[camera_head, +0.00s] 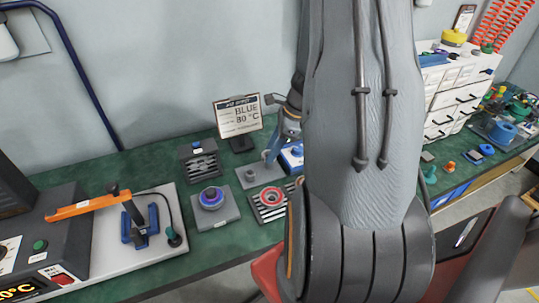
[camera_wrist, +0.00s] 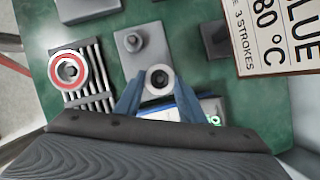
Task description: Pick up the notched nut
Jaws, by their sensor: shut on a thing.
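The notched nut (camera_wrist: 158,80) is a grey metal ring with a dark centre, seen in the wrist view between my gripper's blue fingers. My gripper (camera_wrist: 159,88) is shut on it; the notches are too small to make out. The nut appears above a blue and white box (camera_wrist: 205,108), partly hidden by the fingers. In the head view my gripper (camera_head: 268,157) is small, left of my arm, and the nut cannot be made out there.
A grey plate with a post (camera_wrist: 132,60) lies just beyond the nut. A slatted rack with a red ring (camera_wrist: 68,70) is to its left. A sign (camera_head: 238,117) stands behind. A press with an orange lever (camera_head: 85,207) is at left.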

